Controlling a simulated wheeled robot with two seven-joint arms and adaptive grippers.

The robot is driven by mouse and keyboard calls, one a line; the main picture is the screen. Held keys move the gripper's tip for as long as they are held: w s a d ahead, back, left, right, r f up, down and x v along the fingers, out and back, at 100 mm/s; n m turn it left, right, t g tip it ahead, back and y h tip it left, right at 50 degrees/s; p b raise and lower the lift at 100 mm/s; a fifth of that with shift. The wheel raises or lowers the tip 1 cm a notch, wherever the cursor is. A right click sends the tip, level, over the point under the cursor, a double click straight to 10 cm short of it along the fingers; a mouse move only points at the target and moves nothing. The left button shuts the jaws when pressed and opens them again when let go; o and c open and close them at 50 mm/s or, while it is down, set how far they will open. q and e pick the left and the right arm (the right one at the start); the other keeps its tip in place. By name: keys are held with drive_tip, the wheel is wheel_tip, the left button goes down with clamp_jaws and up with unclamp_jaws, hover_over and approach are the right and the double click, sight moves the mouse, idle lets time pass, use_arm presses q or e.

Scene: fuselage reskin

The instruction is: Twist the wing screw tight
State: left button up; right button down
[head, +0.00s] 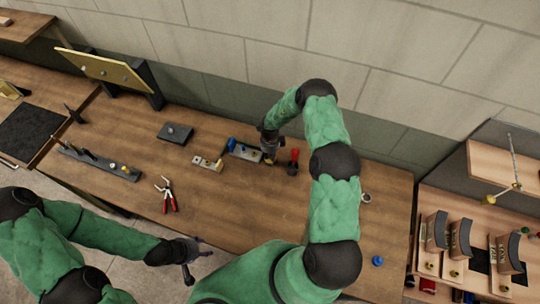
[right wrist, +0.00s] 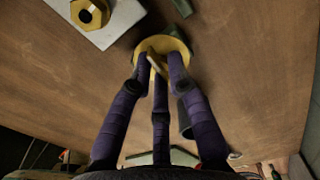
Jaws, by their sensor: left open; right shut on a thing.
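The yellow wing screw (right wrist: 172,42) is at the upper middle of the right wrist view, with its pale wing (right wrist: 157,65) upright between my fingers. My right gripper (right wrist: 160,64) has its purple fingers closed around the wing. In the head view my right gripper (head: 268,158) points down at the right end of a small grey fixture (head: 243,152) and hides most of the screw. How deep the screw sits cannot be told. My left gripper (head: 191,264) is open and empty, off the table's front edge.
A pale block (head: 207,163) and red-handled pliers (head: 167,195) lie left of the fixture. A red-and-black tool (head: 293,160) stands close to its right. A dark box (head: 175,132) and a long rack (head: 98,160) are further left. The front middle of the wooden table (head: 225,205) is clear.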

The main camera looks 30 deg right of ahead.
drive_tip(key=m, duration=0.3)
drive_tip(key=shift+w+d+r+m, duration=0.15)
drive_tip(key=shift+w+m, duration=0.15)
drive_tip(key=shift+m, duration=0.1)
drive_tip(key=m+b, duration=0.1)
drive_tip(key=m, duration=0.3)
drive_tip(key=shift+m, duration=0.3)
drive_tip(key=m+b, duration=0.1)
drive_tip(key=m, duration=0.3)
drive_tip(key=shift+s+m, duration=0.1)
drive_tip(key=shift+m, duration=2.1)
drive_tip(key=c, duration=1.3)
unclamp_jaws()
drive_tip(key=shift+o, duration=0.3)
drive_tip(key=shift+s, duration=0.15)
